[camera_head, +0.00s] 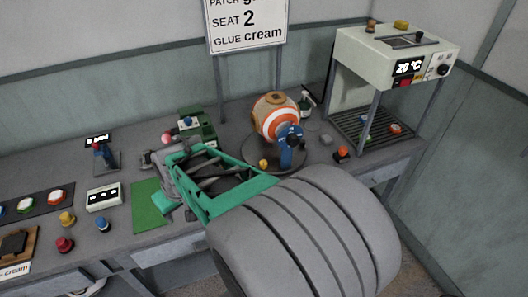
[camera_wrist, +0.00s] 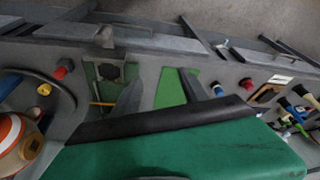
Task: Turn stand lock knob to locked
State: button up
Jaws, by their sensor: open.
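A striped orange and white ball (camera_head: 276,117) sits on a round dark stand (camera_head: 250,150) with a blue clamp (camera_head: 290,140) on its front. A small yellow knob (camera_head: 263,163) is at the stand's left front, and an orange-red knob (camera_head: 341,153) is on the bench to its right. I cannot tell which is the stand lock knob or how it is set. In the wrist view the ball (camera_wrist: 14,140), yellow knob (camera_wrist: 44,89) and red knob (camera_wrist: 62,70) show at the left. My gripper (camera_head: 166,182) is open and empty above the green mat, left of the stand and apart from it.
A heater box (camera_head: 385,50) on posts stands at the back right. A white panel (camera_head: 104,197), a yellow knob (camera_head: 67,219) and a red knob (camera_head: 65,244) are at the left. A sign (camera_head: 248,25) rises behind. My arm hides part of the front edge.

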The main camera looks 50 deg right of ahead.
jog(key=w+d+f+m+t+h, duration=0.1)
jog(key=w+d+f+m, duration=0.15)
jog(key=d, duration=0.75)
jog(key=m+t+h, duration=0.2)
jog(key=m+h, duration=0.2)
jog(key=h, duration=0.1)
send_near(264, 164)
jog(key=x, duration=0.2)
jog(key=p+x, duration=0.1)
jog(key=x, duration=0.6)
jog(key=shift+w+d+f, duration=0.15)
grip_shut()
